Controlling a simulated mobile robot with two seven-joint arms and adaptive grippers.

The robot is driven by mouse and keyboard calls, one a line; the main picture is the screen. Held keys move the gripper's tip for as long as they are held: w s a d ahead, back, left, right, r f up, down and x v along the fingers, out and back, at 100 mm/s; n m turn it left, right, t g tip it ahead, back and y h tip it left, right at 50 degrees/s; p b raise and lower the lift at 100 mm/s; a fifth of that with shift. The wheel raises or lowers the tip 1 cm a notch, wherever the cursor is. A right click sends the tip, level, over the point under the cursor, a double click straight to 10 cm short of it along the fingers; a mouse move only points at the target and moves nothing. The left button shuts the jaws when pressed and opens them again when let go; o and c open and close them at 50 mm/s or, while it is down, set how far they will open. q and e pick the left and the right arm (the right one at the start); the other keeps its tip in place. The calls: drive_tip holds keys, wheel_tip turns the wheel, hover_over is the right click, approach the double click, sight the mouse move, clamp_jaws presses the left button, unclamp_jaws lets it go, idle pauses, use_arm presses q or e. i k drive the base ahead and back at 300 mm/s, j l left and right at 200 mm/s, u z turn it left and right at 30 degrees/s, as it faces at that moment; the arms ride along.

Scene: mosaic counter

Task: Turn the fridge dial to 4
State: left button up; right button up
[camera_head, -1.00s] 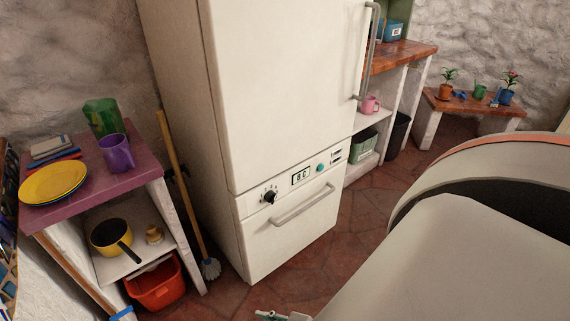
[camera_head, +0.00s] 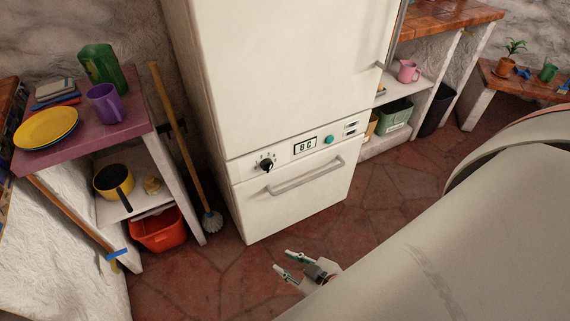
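The white fridge (camera_head: 283,75) stands in the middle of the head view. Its black dial (camera_head: 266,165) is on the left of the control strip, with small marks around it; they are too small to read. The display (camera_head: 305,146) beside it reads "8 C". A teal button (camera_head: 329,139) is to its right. My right gripper (camera_head: 283,263) is low in front of the fridge, over the floor, apart from the dial. Its two fingers are spread with nothing between them. My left gripper is not in view.
A purple-topped shelf (camera_head: 133,124) with a yellow plate (camera_head: 47,129) and a purple mug (camera_head: 105,104) stands left. A broom (camera_head: 183,140) leans between it and the fridge. A drawer handle (camera_head: 306,178) juts out below the dial. The floor in front is clear.

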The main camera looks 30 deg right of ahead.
sight(266, 164)
drive_tip(key=l+z, duration=0.1)
drive_tip(key=l, duration=2.4)
